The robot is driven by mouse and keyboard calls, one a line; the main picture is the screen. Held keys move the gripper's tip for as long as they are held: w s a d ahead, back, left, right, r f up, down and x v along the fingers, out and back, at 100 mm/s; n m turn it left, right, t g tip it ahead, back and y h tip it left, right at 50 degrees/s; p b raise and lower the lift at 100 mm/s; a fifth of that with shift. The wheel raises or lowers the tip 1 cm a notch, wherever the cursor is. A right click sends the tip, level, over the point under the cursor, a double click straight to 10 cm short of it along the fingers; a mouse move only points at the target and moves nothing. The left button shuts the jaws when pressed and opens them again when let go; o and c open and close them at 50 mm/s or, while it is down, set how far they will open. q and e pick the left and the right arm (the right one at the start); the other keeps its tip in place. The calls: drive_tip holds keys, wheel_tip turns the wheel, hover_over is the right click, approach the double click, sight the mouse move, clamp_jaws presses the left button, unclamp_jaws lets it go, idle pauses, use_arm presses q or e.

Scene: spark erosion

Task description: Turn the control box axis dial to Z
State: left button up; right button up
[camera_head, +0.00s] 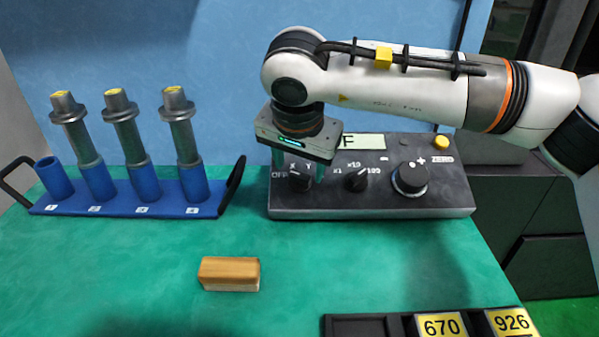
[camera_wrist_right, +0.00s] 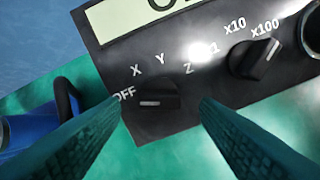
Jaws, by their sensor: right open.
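The control box (camera_head: 400,209) is dark grey and stands on the green table top. Its axis dial (camera_head: 300,182) is a small black knob at the left of the panel, marked OFF, X, Y and Z. In the right wrist view the axis dial (camera_wrist_right: 158,96) shows a white mark on its left side, towards OFF. My right gripper (camera_head: 298,171) is over this dial, pointing down. In the right wrist view its fingers (camera_wrist_right: 161,102) are open, one on each side of the knob; I cannot tell whether they touch it. My left gripper is not in view.
The x1/x10/x100 dial (camera_head: 356,179) sits just right of my gripper, with a larger knob (camera_head: 410,179) beyond. The display (camera_head: 365,141) is partly hidden. A blue rack (camera_head: 125,208) with tool holders stands left. A wooden block (camera_head: 230,274) and numbered tray (camera_head: 372,328) lie in front.

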sight(300, 178)
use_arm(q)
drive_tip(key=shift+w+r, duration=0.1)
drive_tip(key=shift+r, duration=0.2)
use_arm(e)
drive_tip(key=shift+x, duration=1.4)
drive_tip(key=shift+c, duration=0.6)
drive_tip(key=c, duration=0.9)
drive_tip(key=shift+o, duration=0.2)
